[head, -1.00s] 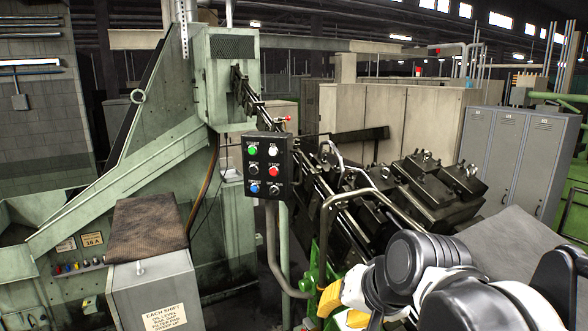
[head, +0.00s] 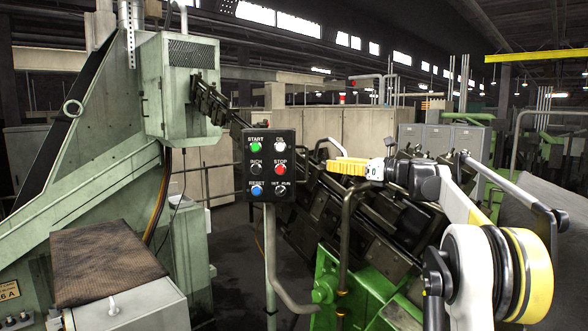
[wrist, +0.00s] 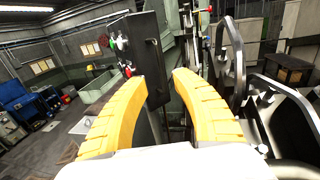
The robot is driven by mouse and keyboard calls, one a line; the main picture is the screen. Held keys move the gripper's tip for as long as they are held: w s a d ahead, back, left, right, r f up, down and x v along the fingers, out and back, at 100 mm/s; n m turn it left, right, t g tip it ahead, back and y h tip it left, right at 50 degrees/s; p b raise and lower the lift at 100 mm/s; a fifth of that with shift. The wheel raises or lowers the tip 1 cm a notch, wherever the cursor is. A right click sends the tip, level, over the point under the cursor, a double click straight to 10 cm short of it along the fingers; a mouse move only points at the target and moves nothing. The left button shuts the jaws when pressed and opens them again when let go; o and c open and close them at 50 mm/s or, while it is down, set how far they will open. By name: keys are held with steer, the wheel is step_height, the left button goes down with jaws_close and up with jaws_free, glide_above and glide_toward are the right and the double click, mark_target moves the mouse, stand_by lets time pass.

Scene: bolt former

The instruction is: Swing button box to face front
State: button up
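The button box (head: 270,165) is a black panel on a pale green post, in the middle of the head view. Its face with START, INCH, RESET, OIL and STOP buttons shows to the head camera. In the wrist view the box (wrist: 148,55) is seen nearly edge-on, its buttons on the left side. My gripper (head: 332,167) has yellow ribbed fingers and is to the right of the box, apart from it in the head view. In the wrist view my gripper (wrist: 158,88) has its two fingers spread, with the box beyond the gap between them.
A bent metal rail (head: 347,225) rises right of the post, above a green machine frame (head: 325,280). A grey cabinet with a brown mat (head: 105,260) stands at the lower left. Dark machine parts lie behind my arm.

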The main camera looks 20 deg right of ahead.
steer(key=p+x, duration=0.2)
steer(key=x, duration=0.8)
steer(key=shift+w+a, duration=0.25)
steer(key=shift+c, duration=0.2)
jaws_close()
